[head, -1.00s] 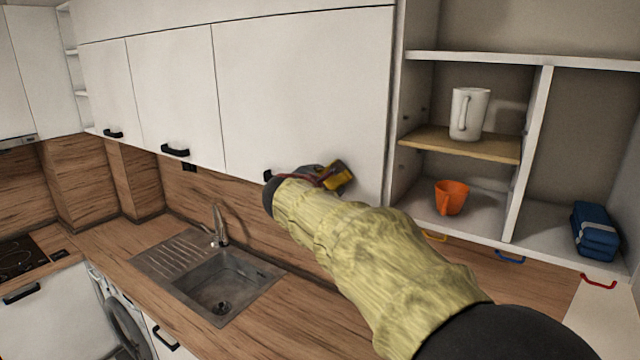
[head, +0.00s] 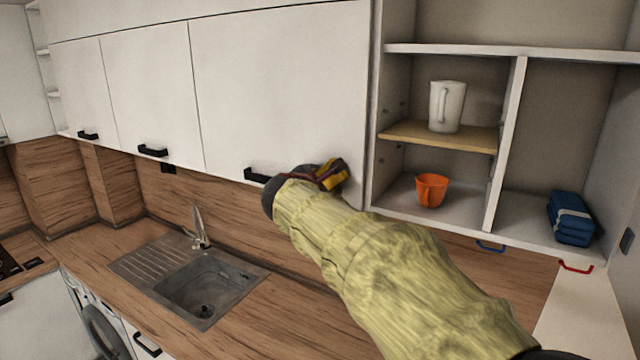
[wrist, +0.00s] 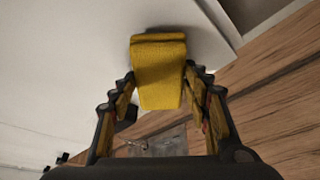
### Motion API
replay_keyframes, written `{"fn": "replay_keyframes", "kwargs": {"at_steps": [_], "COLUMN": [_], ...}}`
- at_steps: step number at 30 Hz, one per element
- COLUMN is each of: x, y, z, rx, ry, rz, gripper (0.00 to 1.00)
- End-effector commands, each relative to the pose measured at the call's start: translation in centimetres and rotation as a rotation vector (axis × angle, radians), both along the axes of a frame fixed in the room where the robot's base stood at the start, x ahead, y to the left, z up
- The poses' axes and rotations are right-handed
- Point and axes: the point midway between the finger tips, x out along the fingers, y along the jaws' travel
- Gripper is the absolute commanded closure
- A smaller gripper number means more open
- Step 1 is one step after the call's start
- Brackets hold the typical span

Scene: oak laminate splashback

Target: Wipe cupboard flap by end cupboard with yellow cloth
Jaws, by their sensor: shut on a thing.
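The yellow cloth (wrist: 158,72) is folded in my gripper (wrist: 162,88), between the two fingers in the wrist view. The fingers are shut on it and it sticks out past their tips. The white cupboard flap (head: 280,80) is closed, with a black handle (head: 256,175) at its lower edge. In the head view my gripper (head: 326,174) is at the flap's lower right part, right of the handle. The cloth lies over the white surface in the wrist view; I cannot tell whether it touches. My sleeved arm hides part of the flap's lower edge.
The open end cupboard (head: 452,50) is right of the flap, holding a white jug (head: 446,106), an orange mug (head: 431,190) and a blue bundle (head: 570,218). Below are the sink (head: 205,285), its tap (head: 200,228) and a wooden worktop (head: 95,262).

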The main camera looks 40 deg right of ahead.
Motion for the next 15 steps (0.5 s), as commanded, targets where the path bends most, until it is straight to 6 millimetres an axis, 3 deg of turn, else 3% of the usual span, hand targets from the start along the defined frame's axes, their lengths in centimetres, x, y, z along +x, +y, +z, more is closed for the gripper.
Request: {"fn": "replay_keyframes", "kwargs": {"at_steps": [15], "x": [3.1], "y": [1.2], "z": [0.0], "rx": [0.0], "ry": [0.0], "rz": [0.001], "gripper": [0.89]}}
